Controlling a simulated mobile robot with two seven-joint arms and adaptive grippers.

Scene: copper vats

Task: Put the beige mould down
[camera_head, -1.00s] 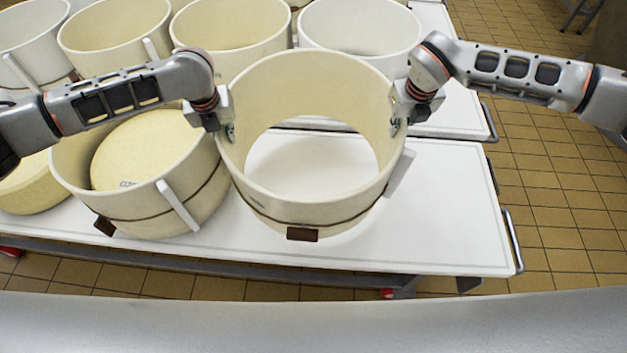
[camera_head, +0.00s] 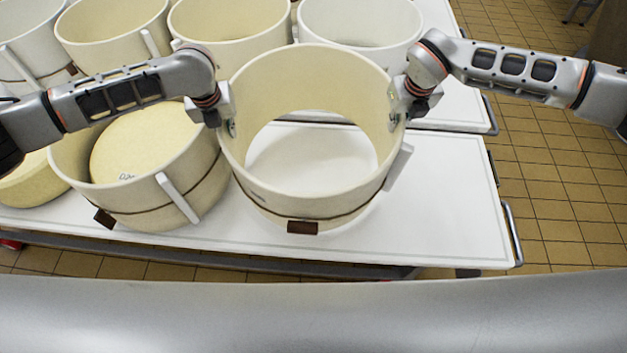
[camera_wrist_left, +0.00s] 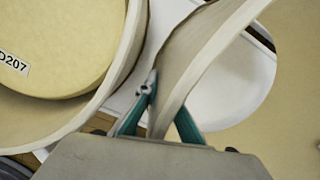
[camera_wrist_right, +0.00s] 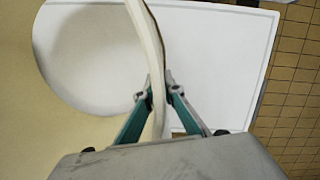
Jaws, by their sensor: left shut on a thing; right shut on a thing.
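The beige mould (camera_head: 309,198) is an open ring with a brown band and a dark tag, upright over the white table (camera_head: 450,200) in the head view. The tabletop shows through its open bottom. My left gripper (camera_head: 229,126) is shut on its left wall, and my right gripper (camera_head: 395,116) is shut on its right wall. The left wrist view shows the left fingers (camera_wrist_left: 160,105) either side of the wall; the right wrist view shows the right fingers (camera_wrist_right: 158,95) likewise. I cannot tell whether the mould's lower edge touches the table.
A mould (camera_head: 135,205) holding a pale cheese (camera_head: 145,145) stands close on the left. More moulds stand behind, including a white one (camera_head: 360,40). Bare tabletop lies to the right, up to a metal handle (camera_head: 512,232). A grey bar (camera_head: 310,315) crosses the front.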

